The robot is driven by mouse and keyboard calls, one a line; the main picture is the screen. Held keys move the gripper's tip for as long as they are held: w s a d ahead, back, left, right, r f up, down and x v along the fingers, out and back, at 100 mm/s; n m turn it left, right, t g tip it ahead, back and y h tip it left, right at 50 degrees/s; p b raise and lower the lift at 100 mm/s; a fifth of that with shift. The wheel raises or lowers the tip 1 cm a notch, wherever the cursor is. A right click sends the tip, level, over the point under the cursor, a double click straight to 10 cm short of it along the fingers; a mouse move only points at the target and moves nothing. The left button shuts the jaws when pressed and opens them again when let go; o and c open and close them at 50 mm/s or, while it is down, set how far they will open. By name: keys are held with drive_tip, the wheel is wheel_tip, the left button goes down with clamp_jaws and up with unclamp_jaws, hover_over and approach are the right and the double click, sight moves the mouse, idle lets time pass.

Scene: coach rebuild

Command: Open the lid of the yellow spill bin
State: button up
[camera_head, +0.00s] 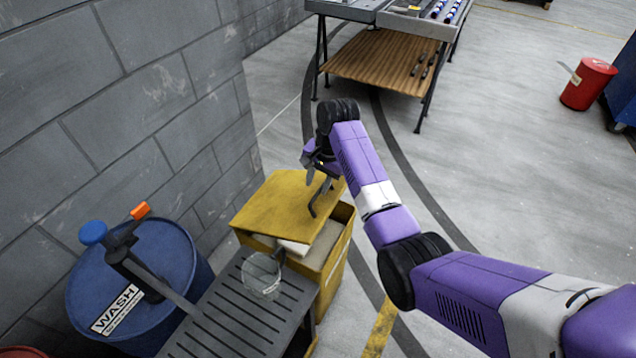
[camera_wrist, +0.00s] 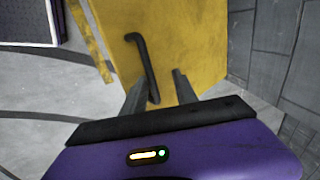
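The yellow spill bin (camera_head: 337,264) stands by the grey wall, left of centre in the head view. Its flat yellow lid (camera_head: 275,205) is partly raised and tilted, with a gap at the front and right showing pale contents (camera_head: 318,246). A dark bar handle (camera_wrist: 144,55) is fixed on the lid and also shows in the head view (camera_head: 314,207). My gripper (camera_wrist: 158,78) is at the lid. Its two fingers are apart, with the lower end of the handle between them and space visible on both sides. Whether a finger touches the lid is unclear.
A dark slatted bench (camera_head: 235,318) with a clear glass jar (camera_head: 261,276) stands against the bin's near side. A blue WASH drum (camera_head: 185,262) is at left. A table with a wooden shelf (camera_head: 380,62) stands behind.

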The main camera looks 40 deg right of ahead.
drive_tip(key=shift+s+d+f, duration=0.1)
drive_tip(key=shift+s+f, duration=0.1)
drive_tip(key=shift+s, duration=0.05)
wheel_tip(320, 180, up, 9)
drive_tip(key=w+p, duration=0.1)
drive_tip(key=p, duration=0.6)
drive_tip(key=shift+w+a+f, duration=0.15)
drive_tip(key=shift+w+a, duration=0.2)
drive_tip(key=shift+w, duration=0.05)
idle(0.4)
idle(0.7)
